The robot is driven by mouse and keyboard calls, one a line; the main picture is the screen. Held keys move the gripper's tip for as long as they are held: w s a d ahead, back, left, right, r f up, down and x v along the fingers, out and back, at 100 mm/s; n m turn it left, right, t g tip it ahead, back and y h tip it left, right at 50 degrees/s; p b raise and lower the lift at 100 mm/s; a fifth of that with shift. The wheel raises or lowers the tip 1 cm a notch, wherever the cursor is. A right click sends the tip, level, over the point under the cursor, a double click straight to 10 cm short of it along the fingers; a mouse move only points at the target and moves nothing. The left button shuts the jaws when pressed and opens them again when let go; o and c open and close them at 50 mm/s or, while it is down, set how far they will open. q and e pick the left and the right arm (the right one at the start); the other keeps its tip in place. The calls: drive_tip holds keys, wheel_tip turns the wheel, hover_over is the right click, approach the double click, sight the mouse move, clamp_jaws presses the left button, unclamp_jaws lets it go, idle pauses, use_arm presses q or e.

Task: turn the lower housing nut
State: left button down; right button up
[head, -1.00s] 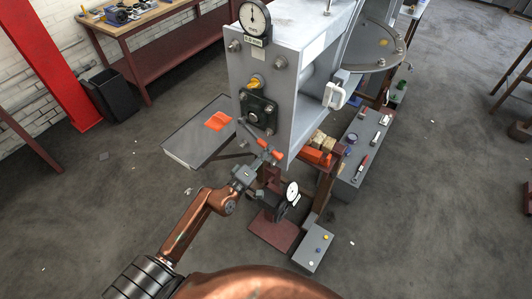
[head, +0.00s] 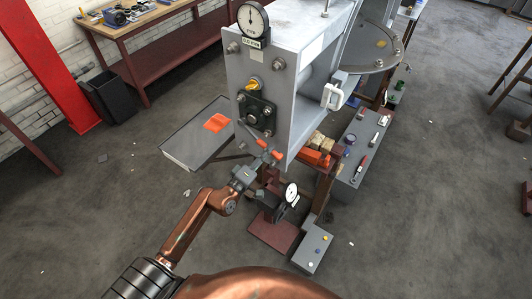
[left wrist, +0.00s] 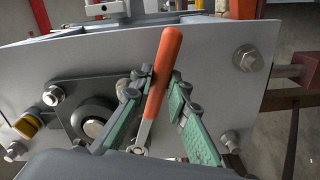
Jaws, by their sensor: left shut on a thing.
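The damper housing (head: 257,112) is a dark flange with a round centre on the grey front plate, with nuts around it. A lower nut (head: 267,132) shows at its bottom edge. My left gripper (head: 268,148) is shut on the orange handle of a wrench (head: 276,155), just below the flange. In the left wrist view the orange handle (left wrist: 162,75) stands between the green finger pads, beside the flange (left wrist: 92,112). My right gripper is not in view.
A dial gauge (head: 253,20) and a yellow knob (head: 253,84) are above the flange. A grey tray with an orange item (head: 216,123) stands to the left. A red stand with a second dial (head: 292,194) is below. A grey tool bench (head: 351,164) is to the right.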

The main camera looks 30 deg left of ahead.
use_arm(q)
drive_tip(key=shift+w, duration=0.55)
drive_tip(key=c, duration=1.8)
unclamp_jaws()
drive_tip(key=shift+o, duration=0.2)
drive_tip(key=shift+c, duration=0.6)
drive_tip(key=c, duration=0.3)
